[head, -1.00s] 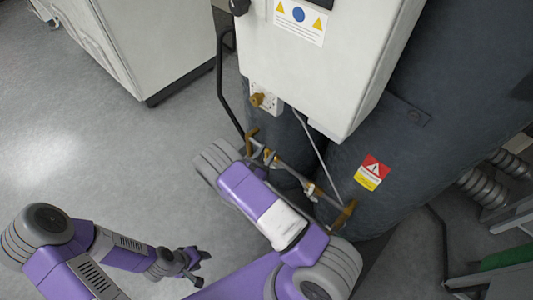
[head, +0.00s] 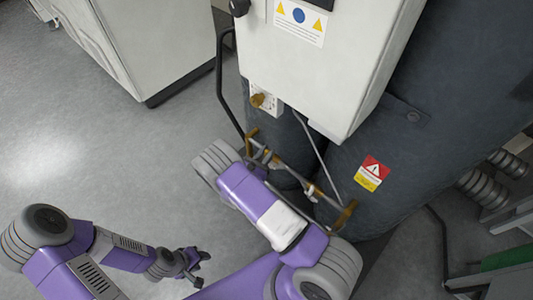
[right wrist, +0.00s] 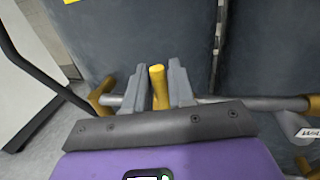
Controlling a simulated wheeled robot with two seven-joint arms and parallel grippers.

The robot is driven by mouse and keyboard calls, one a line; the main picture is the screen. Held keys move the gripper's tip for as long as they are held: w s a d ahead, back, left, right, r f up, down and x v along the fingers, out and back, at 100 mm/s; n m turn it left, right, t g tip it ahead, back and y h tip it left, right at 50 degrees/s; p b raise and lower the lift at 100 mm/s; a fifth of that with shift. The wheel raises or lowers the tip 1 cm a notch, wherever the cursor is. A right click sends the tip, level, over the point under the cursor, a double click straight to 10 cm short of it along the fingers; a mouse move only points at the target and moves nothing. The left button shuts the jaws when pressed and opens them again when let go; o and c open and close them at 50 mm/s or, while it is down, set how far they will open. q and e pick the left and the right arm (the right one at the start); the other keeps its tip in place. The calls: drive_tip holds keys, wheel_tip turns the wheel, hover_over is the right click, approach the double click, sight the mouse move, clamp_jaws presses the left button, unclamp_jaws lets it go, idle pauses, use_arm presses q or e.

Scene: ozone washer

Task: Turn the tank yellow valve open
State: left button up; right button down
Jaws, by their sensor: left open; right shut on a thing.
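The yellow valve handle (right wrist: 159,88) stands upright in the right wrist view, between the two grey fingers of my right gripper (right wrist: 158,69). The gripper is shut on it. The handle is in front of a horizontal metal pipe (right wrist: 240,101) with yellow end fittings. In the head view the pipe (head: 297,173) runs low in front of the dark tanks (head: 400,160); my right arm hides the right gripper there. My left gripper (head: 197,276) is open and empty over the floor at the lower left, well apart from the pipe.
A white control box (head: 320,70) hangs above the pipe. A black bent rail (head: 222,80) stands left of the pipe. A white cabinet (head: 140,45) is at the upper left. Ribbed hoses (head: 485,185) are at the right. The floor (head: 110,155) at left is clear.

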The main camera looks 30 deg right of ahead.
drive_tip(key=shift+w+a+f+n+g+y, duration=0.2)
drive_tip(key=shift+w+n, duration=0.35)
drive_tip(key=shift+n, duration=0.5)
drive_tip(key=shift+w+a+f+n+g+y, duration=0.2)
drive_tip(key=shift+w+n, duration=0.4)
drive_tip(key=shift+n, duration=0.4)
drive_tip(key=shift+w+a+f+n+g+y, duration=0.1)
drive_tip(key=shift+w+a+f+n, duration=0.15)
drive_tip(key=shift+w+n, duration=0.55)
drive_tip(key=shift+s+n, duration=0.2)
drive_tip(key=shift+n, duration=0.15)
drive_tip(key=c, duration=1.1)
unclamp_jaws()
drive_tip(key=f+p+v, duration=0.1)
drive_tip(key=v, duration=0.6)
drive_tip(key=shift+s+a+r, duration=0.2)
drive_tip(key=shift+a+r, duration=0.05)
drive_tip(key=shift+r, duration=0.3)
